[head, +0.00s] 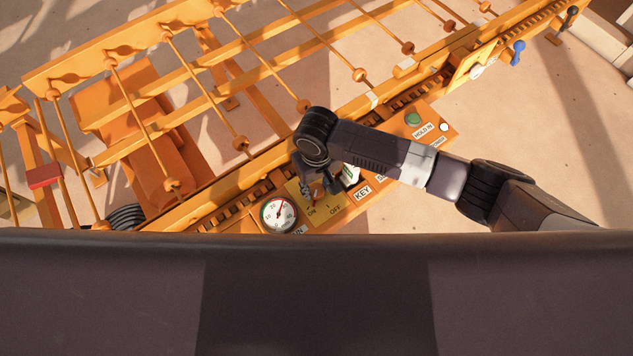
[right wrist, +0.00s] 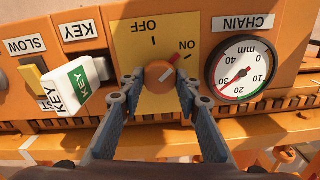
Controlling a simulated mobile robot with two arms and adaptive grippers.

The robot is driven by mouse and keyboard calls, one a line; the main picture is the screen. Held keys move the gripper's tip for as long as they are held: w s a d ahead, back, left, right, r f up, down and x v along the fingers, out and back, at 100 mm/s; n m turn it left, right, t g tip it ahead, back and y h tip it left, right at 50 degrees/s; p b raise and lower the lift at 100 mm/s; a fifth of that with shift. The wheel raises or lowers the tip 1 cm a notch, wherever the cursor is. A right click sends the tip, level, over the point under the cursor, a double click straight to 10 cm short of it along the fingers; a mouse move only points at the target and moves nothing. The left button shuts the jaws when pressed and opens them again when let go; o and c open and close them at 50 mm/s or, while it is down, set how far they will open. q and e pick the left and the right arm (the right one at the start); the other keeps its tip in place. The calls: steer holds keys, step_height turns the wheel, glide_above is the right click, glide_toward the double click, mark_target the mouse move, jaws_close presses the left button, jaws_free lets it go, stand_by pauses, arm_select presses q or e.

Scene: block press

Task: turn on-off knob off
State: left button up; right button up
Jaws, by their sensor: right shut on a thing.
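The on-off knob (right wrist: 158,75) is a round orange knob on a yellow plate (right wrist: 135,50), with ON and OFF printed upside down in the right wrist view. Its red mark points toward ON. My right gripper (right wrist: 159,88) has a finger on each side of the knob and is shut on it. In the head view the right gripper (head: 322,188) is over the yellow plate (head: 326,208), and the arm partly hides the knob. My left gripper is not in view.
A round chain gauge (right wrist: 240,72) sits right of the knob in the wrist view. A white and green key block (right wrist: 76,84) sticks out left of the knob, close to the left finger. An orange rail frame (head: 200,90) runs behind the panel.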

mark_target(317, 190)
steer(key=n+p, duration=0.1)
steer(key=n, duration=0.1)
steer(key=shift+r+n+p, duration=0.2)
steer(key=shift+n+p, duration=0.15)
steer(key=shift+n, duration=0.05)
steer(key=n+p, duration=0.1)
steer(key=n, duration=0.1)
steer(key=shift+n, duration=0.4)
steer(key=n+p, duration=0.1)
steer(key=n, duration=0.4)
steer(key=shift+f+p, duration=0.15)
steer(key=shift+p, duration=0.2)
steer(key=o, duration=1.2)
steer(key=shift+c, duration=0.2)
step_height(317, 190, up, 12)
